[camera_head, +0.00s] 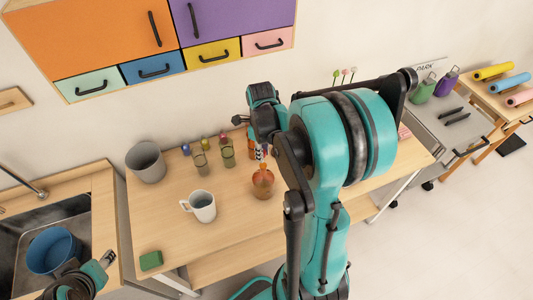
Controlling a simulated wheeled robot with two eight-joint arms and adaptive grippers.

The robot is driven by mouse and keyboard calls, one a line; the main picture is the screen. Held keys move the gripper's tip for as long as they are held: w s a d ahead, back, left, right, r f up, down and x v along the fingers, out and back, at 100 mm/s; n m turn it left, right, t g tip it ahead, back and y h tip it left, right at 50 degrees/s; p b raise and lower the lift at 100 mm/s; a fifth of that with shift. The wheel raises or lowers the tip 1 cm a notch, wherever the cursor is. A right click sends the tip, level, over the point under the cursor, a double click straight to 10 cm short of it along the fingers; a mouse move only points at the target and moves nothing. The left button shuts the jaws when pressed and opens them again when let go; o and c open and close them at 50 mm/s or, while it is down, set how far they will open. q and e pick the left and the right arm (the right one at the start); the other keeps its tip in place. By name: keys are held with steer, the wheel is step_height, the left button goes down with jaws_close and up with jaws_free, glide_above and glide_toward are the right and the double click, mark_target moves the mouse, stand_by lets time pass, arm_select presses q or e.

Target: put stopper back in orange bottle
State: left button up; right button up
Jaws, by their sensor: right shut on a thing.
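The orange bottle (262,185) stands upright on the wooden table, right of the white mug. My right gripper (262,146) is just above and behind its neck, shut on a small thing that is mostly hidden. That thing looks like the stopper, but its shape is too small to make out. I cannot tell whether it touches the bottle's mouth. My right arm covers much of the table's right part. My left gripper (92,278) is at the lower left by the sink; its finger opening is unclear.
A white mug (202,206), a grey bin (147,162), a green sponge (151,260) and greenish bottles (227,153) with coloured tops stand on the table (235,235). A blue bowl (54,250) sits in the sink. The table's front middle is clear.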

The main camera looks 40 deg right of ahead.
steer(key=shift+s+d+f+b, duration=0.1)
steer(key=shift+f+b, duration=0.2)
steer(key=shift+f, duration=0.2)
steer(key=shift+f+b, duration=1.05)
steer(key=shift+f, duration=0.45)
steer(key=shift+f+b, duration=0.65)
steer(key=shift+b, duration=0.15)
stand_by(0.6)
steer(key=o, duration=0.8)
steer(key=shift+c, duration=0.2)
steer(key=shift+r, duration=0.15)
step_height(320, 180, up, 12)
steer(key=shift+f, duration=0.1)
